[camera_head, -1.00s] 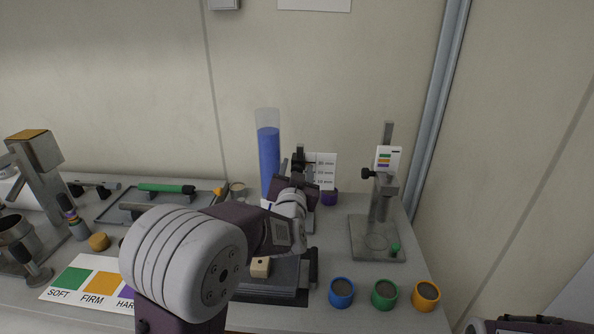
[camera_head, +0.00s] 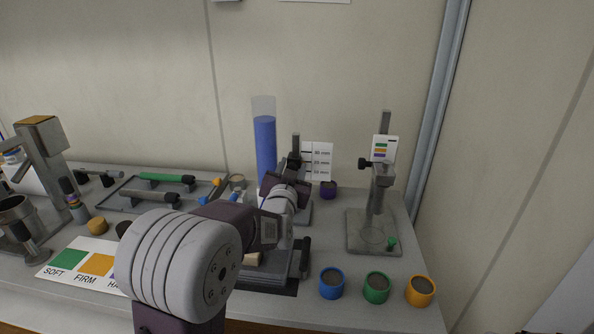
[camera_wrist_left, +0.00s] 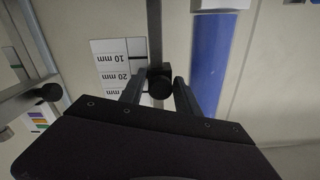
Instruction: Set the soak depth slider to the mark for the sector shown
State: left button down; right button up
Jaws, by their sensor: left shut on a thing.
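The soak depth slider (camera_wrist_left: 160,82) is a black knob on a dark vertical post (camera_head: 296,141). My left gripper (camera_wrist_left: 158,92) is shut on the knob, one finger on each side; in the head view the gripper (camera_head: 287,183) partly hides it. Behind it is a white scale card (camera_head: 318,161) marked 30, 20 and 10 mm from top down, upside down in the wrist view (camera_wrist_left: 118,70). There the knob is roughly level with 20 mm, but the angle makes this uncertain. A sector card (camera_head: 385,149) with green, orange and purple bands is on the right stand; its reading is too small to tell.
A clear cylinder of blue liquid (camera_head: 265,150) stands close left of the slider post. Blue (camera_head: 331,290), green (camera_head: 376,294) and orange (camera_head: 420,297) cups stand at the front right. A SOFT/FIRM colour chart (camera_head: 92,262) and a tool tray (camera_head: 115,205) are on the left.

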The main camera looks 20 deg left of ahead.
pick_arm(q)
jog(key=c, duration=1.1)
grip_release()
jog(key=shift+s, duration=0.15)
jog(key=p+v, duration=0.1)
jog(key=v, duration=0.8)
